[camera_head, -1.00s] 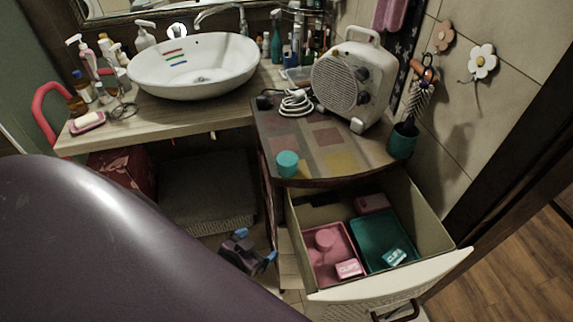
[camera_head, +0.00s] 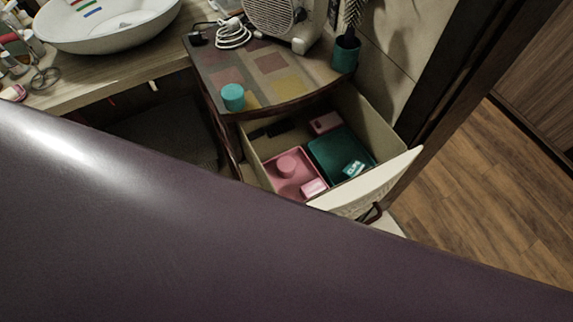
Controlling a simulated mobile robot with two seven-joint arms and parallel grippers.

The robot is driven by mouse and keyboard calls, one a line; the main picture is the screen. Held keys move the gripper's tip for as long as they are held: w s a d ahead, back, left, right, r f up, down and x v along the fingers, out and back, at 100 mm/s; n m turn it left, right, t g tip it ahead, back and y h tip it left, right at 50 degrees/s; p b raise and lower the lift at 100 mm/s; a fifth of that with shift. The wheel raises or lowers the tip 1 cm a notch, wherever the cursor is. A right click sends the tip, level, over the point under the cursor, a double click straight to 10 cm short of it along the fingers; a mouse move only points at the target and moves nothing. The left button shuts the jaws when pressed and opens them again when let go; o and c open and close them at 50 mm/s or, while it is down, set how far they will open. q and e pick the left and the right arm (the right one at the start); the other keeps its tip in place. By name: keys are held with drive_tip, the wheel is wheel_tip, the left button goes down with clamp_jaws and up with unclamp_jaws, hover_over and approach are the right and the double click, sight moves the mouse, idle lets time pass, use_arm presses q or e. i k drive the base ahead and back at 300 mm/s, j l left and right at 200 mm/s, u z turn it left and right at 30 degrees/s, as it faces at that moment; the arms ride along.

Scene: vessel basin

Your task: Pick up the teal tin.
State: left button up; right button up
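The teal tin (camera_head: 233,97), a small round cylinder, stands upright on the patterned cabinet top (camera_head: 268,72), near its front left edge. No gripper is touching it. Neither of my grippers shows in the head view now. A large dark purple surface, probably part of my own arm, fills the lower part of the view and hides what lies below.
Below the top, an open drawer (camera_head: 368,112) holds a pink tray (camera_head: 268,172) with pink items and a teal tray (camera_head: 322,150) with a small teal-and-white item. A white heater (camera_head: 281,22), a coiled cable (camera_head: 233,33) and a teal pot (camera_head: 345,54) stand behind the tin.

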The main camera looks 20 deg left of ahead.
sight(232, 95)
drive_tip(key=k+j+u, duration=0.5)
drive_tip(key=j+u, duration=0.15)
drive_tip(key=k+j+u, duration=0.3)
drive_tip(key=i+l, duration=0.1)
drive_tip(key=i, duration=0.2)
drive_tip(key=i+l, duration=0.15)
drive_tip(key=i, duration=0.1)
